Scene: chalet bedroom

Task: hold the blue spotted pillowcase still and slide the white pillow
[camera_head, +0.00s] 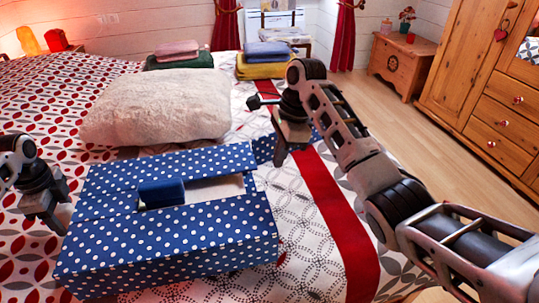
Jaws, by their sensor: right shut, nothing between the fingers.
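The blue spotted pillowcase (165,245) lies on the bed in the foreground, looking boxy. A slot in its top shows a pale inside and a plain dark blue piece (162,193). The fluffy white pillow (158,106) lies flat on the bed behind the pillowcase, outside it. My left gripper (58,220) is at the pillowcase's left edge; its fingers are too unclear to tell whether they grip the cloth. My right gripper (279,160) is shut and empty, beyond the pillowcase's back right corner, in front of a strip of blue spotted cloth (262,149).
Folded cloths lie on the bed's far side: pink on green (178,55) and blue on yellow (268,57). A red band (330,215) runs along the patterned bedcover. Wooden floor (405,130) is clear on the right, before a chest (402,62) and wardrobe (480,85).

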